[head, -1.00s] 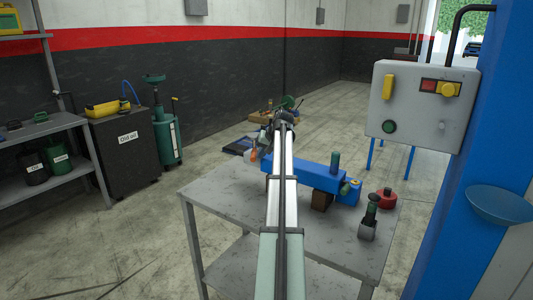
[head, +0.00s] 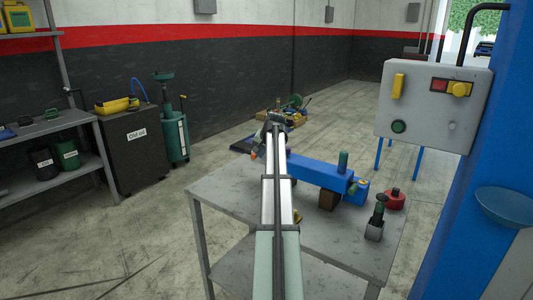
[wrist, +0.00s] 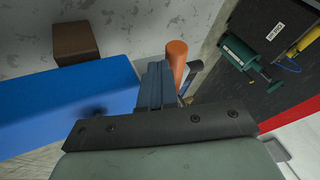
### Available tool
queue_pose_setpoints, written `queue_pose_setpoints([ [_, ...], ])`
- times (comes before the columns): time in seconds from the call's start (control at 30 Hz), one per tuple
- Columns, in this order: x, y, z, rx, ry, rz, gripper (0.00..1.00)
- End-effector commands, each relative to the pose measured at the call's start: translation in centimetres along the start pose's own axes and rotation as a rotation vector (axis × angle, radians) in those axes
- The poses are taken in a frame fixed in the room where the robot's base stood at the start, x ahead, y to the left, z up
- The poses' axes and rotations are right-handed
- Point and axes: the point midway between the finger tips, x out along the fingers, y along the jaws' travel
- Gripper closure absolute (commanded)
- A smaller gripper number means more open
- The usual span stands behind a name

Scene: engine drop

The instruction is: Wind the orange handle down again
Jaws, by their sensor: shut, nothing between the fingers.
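The orange handle (wrist: 177,58) stands out as a short cylinder at the top middle of the wrist view. In the head view only a small orange bit (head: 254,154) shows, left of my arm's far end. My gripper (wrist: 157,78) is shut and empty, its fingers just left of the handle in the wrist view. I cannot tell whether they touch it. The long blue body (head: 318,172) lies on the workbench, resting on a brown block (head: 329,200); its left end is hidden behind my arm. In the wrist view the blue body (wrist: 75,105) is left of my fingers.
The grey workbench (head: 235,203) also holds a small jack-like tool (head: 376,222) and a red round part (head: 395,200) at right. A grey control box (head: 425,110) hangs at the blue post. The black old-oil cabinet (head: 133,150) and green drainer (head: 172,135) stand at left.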

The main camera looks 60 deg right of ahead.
Motion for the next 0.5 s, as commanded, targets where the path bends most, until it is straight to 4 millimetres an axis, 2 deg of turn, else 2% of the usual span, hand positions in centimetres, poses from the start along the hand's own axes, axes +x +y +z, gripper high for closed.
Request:
queue_pose_setpoints([
  [0.2, 0.8, -2.2, 0.6, 0.168, 0.081, 0.079, 1.00],
  [0.5, 1.9, -4.5, 0.4, 0.374, 0.179, 0.174, 1.00],
])
